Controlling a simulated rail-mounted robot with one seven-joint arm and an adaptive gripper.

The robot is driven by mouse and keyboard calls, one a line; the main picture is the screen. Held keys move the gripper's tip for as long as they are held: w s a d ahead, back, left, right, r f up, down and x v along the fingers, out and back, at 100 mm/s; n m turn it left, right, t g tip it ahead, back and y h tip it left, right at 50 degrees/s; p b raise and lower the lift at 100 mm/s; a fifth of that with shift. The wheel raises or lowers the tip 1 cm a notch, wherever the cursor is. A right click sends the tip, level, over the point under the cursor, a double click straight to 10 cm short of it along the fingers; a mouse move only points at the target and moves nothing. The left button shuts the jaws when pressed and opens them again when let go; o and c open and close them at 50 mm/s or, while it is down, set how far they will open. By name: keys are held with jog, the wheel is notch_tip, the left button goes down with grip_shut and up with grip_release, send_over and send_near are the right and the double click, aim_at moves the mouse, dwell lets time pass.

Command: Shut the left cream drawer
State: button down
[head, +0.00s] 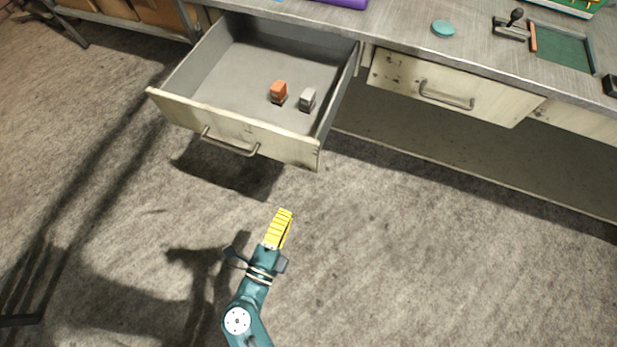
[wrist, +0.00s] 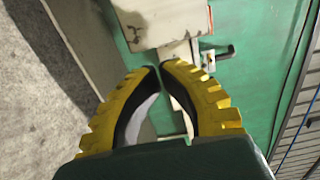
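The left cream drawer (head: 235,132) is pulled well out from under the grey bench in the head view. Its worn front carries a metal bar handle (head: 230,147). An orange block-like item (head: 278,91) and a small grey one (head: 308,99) lie inside it. My gripper (head: 285,213) has yellow fingers and is below and a little right of the drawer front in the picture, apart from it. In the wrist view my gripper (wrist: 160,68) has its fingertips together with nothing seen between them. I cannot tell for sure whether the pale surfaces beyond them include the drawer.
A closed cream drawer (head: 443,91) with a handle is to the right. The bench top (head: 400,33) holds a teal disc (head: 443,28), a stamp-like tool (head: 512,24) and a green-floored tray (head: 562,47). Shelving with boxes (head: 150,14) is at upper left. Bare floor surrounds my gripper.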

aim_at(308, 160)
jog(key=b+x, duration=0.4)
jog(key=x, duration=0.9)
jog(key=shift+w+f+b, duration=0.1)
jog(key=shift+w+b, duration=0.25)
jog(key=shift+w, duration=0.3)
